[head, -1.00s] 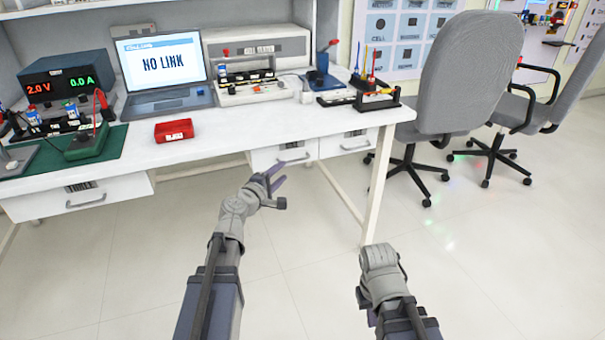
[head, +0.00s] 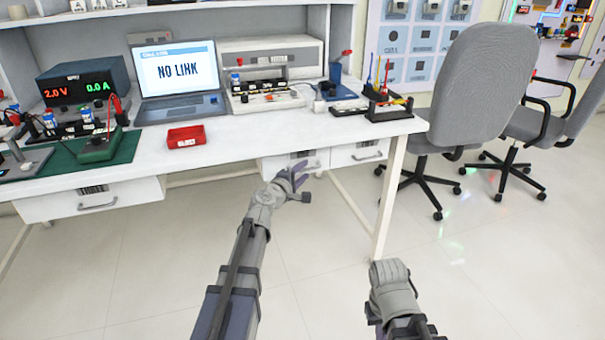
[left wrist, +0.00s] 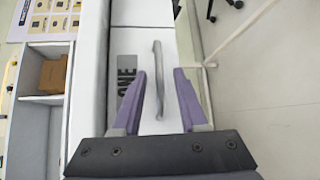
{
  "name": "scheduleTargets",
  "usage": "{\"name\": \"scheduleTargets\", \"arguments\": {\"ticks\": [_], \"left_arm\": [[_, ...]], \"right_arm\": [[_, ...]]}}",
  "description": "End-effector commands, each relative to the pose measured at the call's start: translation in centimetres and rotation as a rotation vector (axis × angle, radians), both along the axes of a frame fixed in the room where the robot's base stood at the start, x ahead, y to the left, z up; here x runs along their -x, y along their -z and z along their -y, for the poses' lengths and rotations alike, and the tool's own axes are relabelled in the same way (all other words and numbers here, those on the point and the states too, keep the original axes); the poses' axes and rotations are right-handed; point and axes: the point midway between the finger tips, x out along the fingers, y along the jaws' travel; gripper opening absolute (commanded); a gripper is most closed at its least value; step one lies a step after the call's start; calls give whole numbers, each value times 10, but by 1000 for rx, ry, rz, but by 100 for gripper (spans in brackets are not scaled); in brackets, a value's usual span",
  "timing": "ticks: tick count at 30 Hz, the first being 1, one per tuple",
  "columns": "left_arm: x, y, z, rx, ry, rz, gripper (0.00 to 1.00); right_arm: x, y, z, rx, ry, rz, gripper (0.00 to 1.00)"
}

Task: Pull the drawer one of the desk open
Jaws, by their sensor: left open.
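Drawer one (head: 271,166) is a white drawer under the middle of the desk (head: 215,153). It looks shut and is partly hidden by my left gripper in the head view. In the left wrist view its front (left wrist: 128,42) carries the label "ONE" and a grey bar handle (left wrist: 158,58). My left gripper (head: 299,176) is open in front of this drawer. In the left wrist view its purple fingers (left wrist: 160,74) stand on both sides of the handle, with no clear contact. My right gripper (head: 392,285) is low and well away from the desk; its fingers are hidden.
Another white drawer (head: 342,156) is just right of drawer one, and a third (head: 130,195) is at the left. A desk leg (head: 388,205) stands to the right. Grey chairs (head: 482,85) stand further right. The floor before the desk is clear.

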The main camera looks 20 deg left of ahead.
Motion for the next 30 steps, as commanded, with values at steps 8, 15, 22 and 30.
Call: {"name": "scheduleTargets", "arguments": {"ticks": [8,15,22,30], "left_arm": [[1,0,0,0,0,0,24],[1,0,0,0,0,0,0],[1,0,0,0,1,0,0],[1,0,0,-1,1,0,0]], "right_arm": [[0,0,0,0,0,0,0],[0,0,0,0,0,0,0],[0,0,0,0,0,0,0],[0,0,0,0,0,0,0]]}}
